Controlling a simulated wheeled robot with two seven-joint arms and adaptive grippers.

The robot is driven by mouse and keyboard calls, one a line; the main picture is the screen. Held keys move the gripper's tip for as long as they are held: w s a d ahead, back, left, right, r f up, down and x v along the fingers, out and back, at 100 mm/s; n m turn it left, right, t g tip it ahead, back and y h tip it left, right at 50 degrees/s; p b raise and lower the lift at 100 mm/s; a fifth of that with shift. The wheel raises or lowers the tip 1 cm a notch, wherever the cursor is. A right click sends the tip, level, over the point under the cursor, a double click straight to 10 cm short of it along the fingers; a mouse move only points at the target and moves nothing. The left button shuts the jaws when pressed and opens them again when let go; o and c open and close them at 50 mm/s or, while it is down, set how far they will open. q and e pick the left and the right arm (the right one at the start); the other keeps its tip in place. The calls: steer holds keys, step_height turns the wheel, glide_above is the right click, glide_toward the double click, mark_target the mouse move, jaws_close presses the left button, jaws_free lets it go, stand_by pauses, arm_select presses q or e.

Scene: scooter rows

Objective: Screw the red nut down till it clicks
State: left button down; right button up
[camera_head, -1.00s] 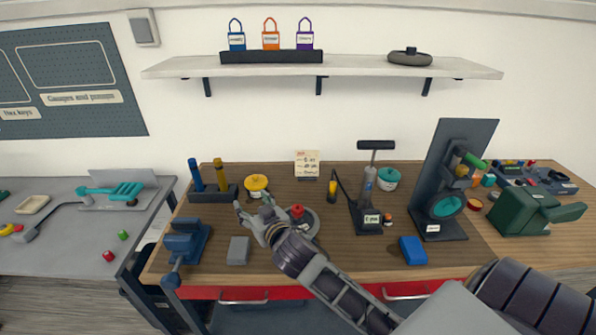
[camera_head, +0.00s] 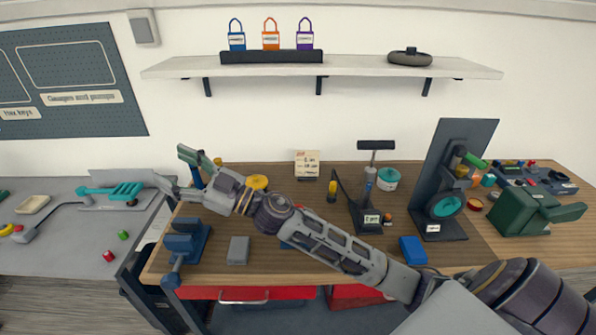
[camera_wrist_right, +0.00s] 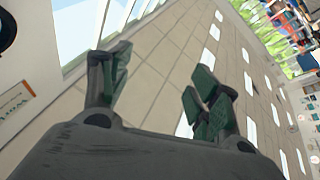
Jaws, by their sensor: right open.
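My right gripper (camera_head: 178,170) is open and empty, raised over the left end of the wooden bench (camera_head: 215,265), its fingers spread toward the left. My right forearm crosses the middle of the bench in the head view and hides the spot where a red piece sat on a round grey base earlier. The red nut is not visible now. My left gripper is not in view.
A blue vise (camera_head: 187,243) and a grey block (camera_head: 238,250) stand at the bench's front left. A pump with a black handle (camera_head: 376,146), a blue block (camera_head: 413,250) and a dark upright stand (camera_head: 465,150) are on the right. A shelf (camera_head: 350,67) hangs above.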

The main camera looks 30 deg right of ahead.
steer(key=s+a+f+n+g+y, duration=0.1)
steer(key=s+a+f+n+g, duration=0.35)
steer(key=n+g, duration=0.5)
steer(key=w+d+f+m+g+h, duration=0.1)
steer(key=w+d+f+g+h, duration=0.1)
steer(key=d+f+g+h, duration=0.45)
steer(key=w+d+m+h, duration=0.2)
steer(key=d+m+h, duration=0.6)
steer(key=d, duration=1.9)
steer(key=h, duration=0.3)
steer(key=shift+d+f+t, duration=0.25)
steer(key=shift+d+t, duration=0.05)
steer(key=shift+f+h, duration=0.1)
steer(key=shift+h, duration=0.15)
steer(key=shift+f+p, duration=1.15)
steer(key=shift+f, duration=5.65)
